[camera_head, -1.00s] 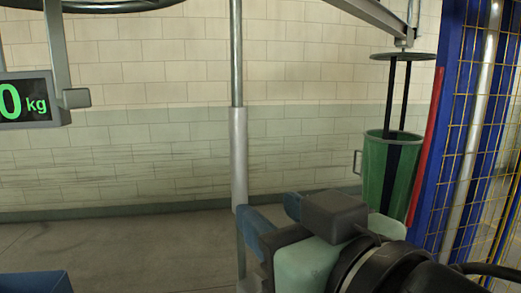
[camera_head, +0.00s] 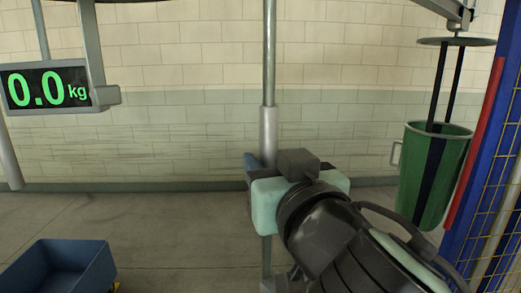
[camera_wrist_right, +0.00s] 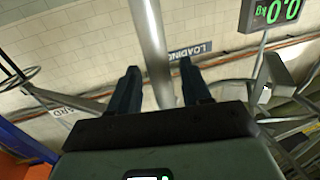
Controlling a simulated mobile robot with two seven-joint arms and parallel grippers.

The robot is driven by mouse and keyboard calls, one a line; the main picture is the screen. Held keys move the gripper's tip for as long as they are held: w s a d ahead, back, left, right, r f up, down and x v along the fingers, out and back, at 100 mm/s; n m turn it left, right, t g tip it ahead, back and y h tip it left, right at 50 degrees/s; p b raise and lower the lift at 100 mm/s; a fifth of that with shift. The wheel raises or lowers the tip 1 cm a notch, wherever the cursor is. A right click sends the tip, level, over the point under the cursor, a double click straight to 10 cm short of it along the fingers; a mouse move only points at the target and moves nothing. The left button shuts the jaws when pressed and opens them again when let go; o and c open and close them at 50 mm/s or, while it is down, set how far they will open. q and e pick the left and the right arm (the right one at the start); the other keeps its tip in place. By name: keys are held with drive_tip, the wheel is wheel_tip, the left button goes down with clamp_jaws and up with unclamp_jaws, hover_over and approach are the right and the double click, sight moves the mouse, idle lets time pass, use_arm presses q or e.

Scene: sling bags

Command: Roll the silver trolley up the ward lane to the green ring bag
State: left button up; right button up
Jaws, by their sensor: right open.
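A silver upright pole (camera_head: 268,133) with a thicker pale sleeve stands in the middle of the head view; I cannot tell whether it belongs to the silver trolley. My right gripper (camera_head: 252,166) is at the lower part of the sleeve, its palm hiding some of the pole. In the right wrist view the open blue fingers (camera_wrist_right: 159,76) point at the pole (camera_wrist_right: 150,40), which shows between them, with gaps on both sides. The green bag (camera_head: 433,175) with a dark stripe hangs at the right, below a dark ring (camera_head: 443,42) on two dark straps. My left gripper is out of view.
A scale display (camera_head: 47,87) reading 0.0 kg hangs at the left. A blue bin (camera_head: 62,268) is at the lower left. A blue frame with yellow mesh (camera_head: 490,190) and a red post (camera_head: 474,145) bound the right. Floor between bin and pole is clear.

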drive_tip(key=shift+x, duration=0.95)
drive_tip(key=shift+c, duration=0.3)
clamp_jaws()
